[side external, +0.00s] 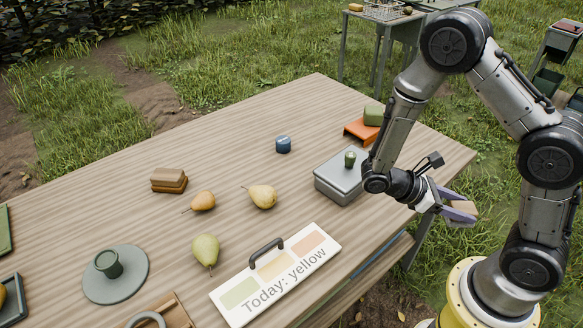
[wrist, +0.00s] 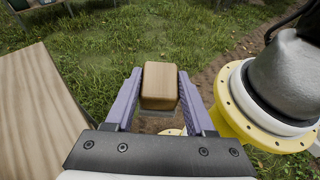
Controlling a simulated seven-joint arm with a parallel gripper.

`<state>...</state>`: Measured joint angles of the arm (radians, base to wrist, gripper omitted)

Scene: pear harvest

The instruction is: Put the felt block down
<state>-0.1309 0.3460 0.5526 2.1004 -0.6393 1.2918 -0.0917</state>
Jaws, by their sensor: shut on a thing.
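The felt block (wrist: 160,82) is a tan, wood-topped block with a strip of grey at its lower edge. My gripper (side external: 455,207) is shut on it, with one purple finger on each side in the wrist view. In the side external view the felt block (side external: 464,208) shows as a small tan patch between the fingers. My gripper holds it out past the right edge of the table (side external: 330,110), above the grass. The fingers hide the sides of the block.
A grey box (side external: 335,182) with a small dark green object on top stands near the table's right edge. A sign board (side external: 235,310) reads "Today: yellow". The table's centre has bare room.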

